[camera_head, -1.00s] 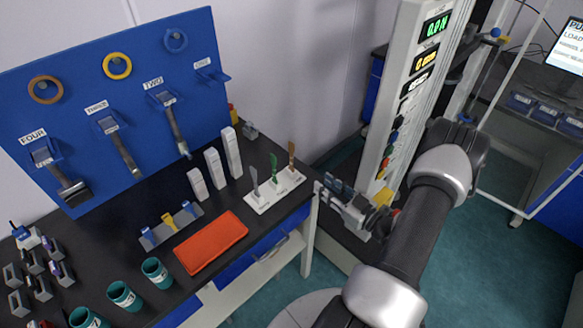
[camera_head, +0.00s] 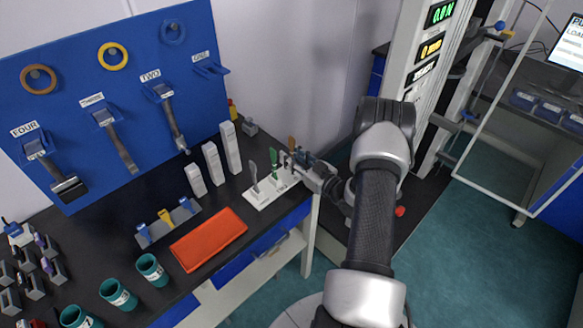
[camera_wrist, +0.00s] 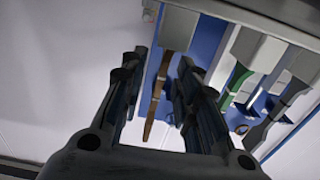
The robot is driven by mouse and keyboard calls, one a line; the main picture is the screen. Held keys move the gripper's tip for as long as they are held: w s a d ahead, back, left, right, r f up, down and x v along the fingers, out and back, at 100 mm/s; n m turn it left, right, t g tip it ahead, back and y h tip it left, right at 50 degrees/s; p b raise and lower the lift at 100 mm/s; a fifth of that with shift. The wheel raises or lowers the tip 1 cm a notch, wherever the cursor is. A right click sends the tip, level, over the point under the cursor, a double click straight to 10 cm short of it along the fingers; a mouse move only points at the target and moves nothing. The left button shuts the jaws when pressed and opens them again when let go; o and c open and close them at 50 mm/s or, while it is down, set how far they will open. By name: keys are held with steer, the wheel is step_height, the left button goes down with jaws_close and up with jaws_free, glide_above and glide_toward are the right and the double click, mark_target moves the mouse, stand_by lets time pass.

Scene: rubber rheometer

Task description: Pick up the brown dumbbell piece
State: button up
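The brown dumbbell piece (camera_head: 291,143) stands upright at the right end of a small white holder (camera_head: 262,201) on the dark bench, with its lower part hidden by my gripper. My gripper (camera_head: 290,160) reaches in from the right at this piece. In the wrist view, my gripper (camera_wrist: 155,90) is open, with one finger on each side of the brown piece (camera_wrist: 155,100). A gap shows on both sides, so the fingers do not appear to be closed on it.
A green piece (camera_head: 274,161) and a grey piece (camera_head: 254,174) stand in the same holder, left of the brown one. White blocks (camera_head: 213,163) stand behind to the left. A red-orange pad (camera_head: 208,240) lies in front. A tall instrument column (camera_head: 410,75) rises behind my arm.

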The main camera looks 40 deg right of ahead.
steer(key=shift+w, duration=0.25)
steer(key=shift+c, duration=0.4)
jaws_close()
